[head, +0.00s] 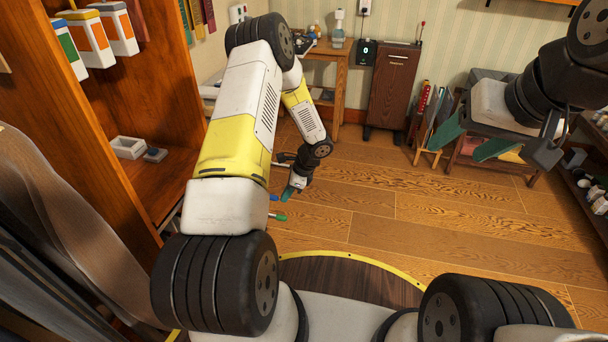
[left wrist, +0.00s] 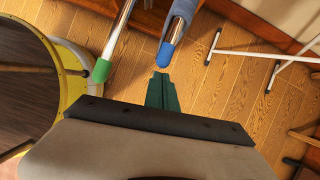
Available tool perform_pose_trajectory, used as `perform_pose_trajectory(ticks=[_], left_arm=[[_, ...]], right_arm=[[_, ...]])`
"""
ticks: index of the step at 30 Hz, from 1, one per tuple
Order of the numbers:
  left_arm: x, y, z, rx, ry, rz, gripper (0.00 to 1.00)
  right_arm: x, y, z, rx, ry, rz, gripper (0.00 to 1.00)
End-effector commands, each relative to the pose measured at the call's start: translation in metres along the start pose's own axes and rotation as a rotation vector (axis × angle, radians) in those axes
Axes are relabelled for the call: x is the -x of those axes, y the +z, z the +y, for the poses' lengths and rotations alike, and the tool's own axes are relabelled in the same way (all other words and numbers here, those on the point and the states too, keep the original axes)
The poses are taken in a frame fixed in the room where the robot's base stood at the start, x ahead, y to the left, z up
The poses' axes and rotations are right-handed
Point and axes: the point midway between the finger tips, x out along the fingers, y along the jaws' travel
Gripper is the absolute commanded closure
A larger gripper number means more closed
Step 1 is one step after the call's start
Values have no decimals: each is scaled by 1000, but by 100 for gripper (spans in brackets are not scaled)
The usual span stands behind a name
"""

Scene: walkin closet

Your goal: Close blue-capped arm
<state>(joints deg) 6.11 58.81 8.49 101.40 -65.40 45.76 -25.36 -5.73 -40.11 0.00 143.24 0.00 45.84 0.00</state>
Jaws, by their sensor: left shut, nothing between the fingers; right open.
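The blue-capped arm (left wrist: 183,17) is a pale metal bar with a blue end cap, coming in from the top of the left wrist view. In the head view only its blue tip (head: 273,198) shows beside my left forearm. A green-capped arm (left wrist: 119,33) lies to its left; its green tip (head: 280,217) shows in the head view. My left gripper (head: 287,195), with green fingers, is shut and empty. In the left wrist view its fingertips (left wrist: 161,76) are just below the blue cap, apparently close; contact cannot be told. My right gripper (head: 545,150) is open, raised at the right, away from the arms.
A wooden shelf unit (head: 150,175) stands at the left. A round dark platform with a yellow rim (head: 345,255) lies in front. White thin legs (left wrist: 245,53) stand at the right of the left wrist view. A brown cabinet (head: 391,85) is at the back. The middle floor is clear.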

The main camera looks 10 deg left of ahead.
Motion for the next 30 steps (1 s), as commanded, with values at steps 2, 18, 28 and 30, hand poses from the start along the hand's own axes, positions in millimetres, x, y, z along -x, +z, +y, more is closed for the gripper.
perform_pose_trajectory(ticks=[2,18,28,30], left_arm=[[0,1,0,-1,0,0,100],[-15,34,-6,4,1,-2,100],[-20,44,-8,-1,0,0,100],[-20,44,-8,-1,0,0,100]], right_arm=[[0,0,0,0,0,0,38],[0,0,0,0,0,0,38],[0,0,0,0,0,0,38],[0,0,0,0,0,0,38]])
